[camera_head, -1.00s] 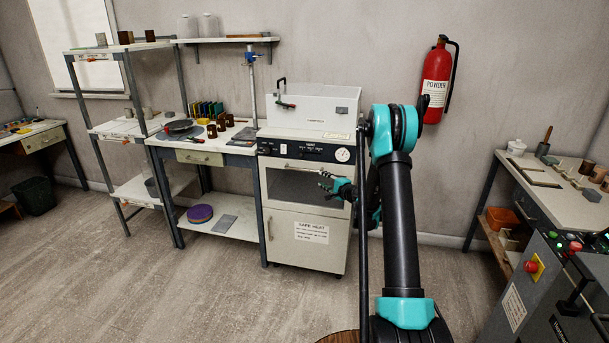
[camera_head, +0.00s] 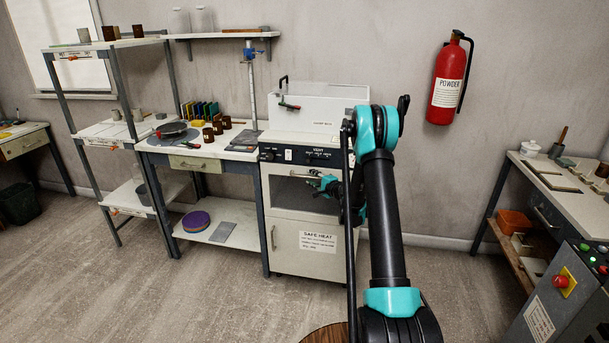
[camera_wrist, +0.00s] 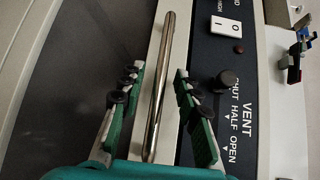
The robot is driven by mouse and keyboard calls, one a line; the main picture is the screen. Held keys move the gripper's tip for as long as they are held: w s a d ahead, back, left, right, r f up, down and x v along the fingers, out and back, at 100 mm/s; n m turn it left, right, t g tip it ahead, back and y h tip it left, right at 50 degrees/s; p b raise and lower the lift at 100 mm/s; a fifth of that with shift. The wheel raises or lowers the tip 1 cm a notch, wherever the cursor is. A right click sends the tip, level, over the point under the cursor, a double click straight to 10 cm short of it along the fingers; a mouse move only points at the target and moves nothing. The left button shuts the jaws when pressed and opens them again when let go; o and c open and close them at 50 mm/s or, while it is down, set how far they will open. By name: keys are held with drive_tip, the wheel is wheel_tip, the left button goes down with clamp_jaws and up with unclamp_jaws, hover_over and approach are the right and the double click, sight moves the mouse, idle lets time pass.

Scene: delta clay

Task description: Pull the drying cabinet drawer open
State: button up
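The drying cabinet (camera_head: 283,245) is a white unit against the back wall, with a dark control strip on top and a "SAFE HEAT" label on its lower door. Its upper front panel (camera_head: 284,195) has a dark window and looks shut. A metal bar handle (camera_wrist: 154,130) runs lengthwise through the middle of the wrist view, beside the control strip. My gripper (camera_wrist: 158,76) is open, with one green finger on each side of the bar and visible gaps to it. In the head view my gripper (camera_head: 324,184) is in front of the upper panel; my arm hides the cabinet's right side.
A vent knob (camera_wrist: 227,81) and a white switch (camera_wrist: 225,26) are close to the right finger. A worktable (camera_head: 222,158) with jars and a pan adjoins the cabinet's left side. The floor (camera_head: 190,300) in front is clear.

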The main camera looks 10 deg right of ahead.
drive_tip(key=shift+w+a, duration=0.25)
drive_tip(key=shift+w, duration=0.2)
clamp_jaws()
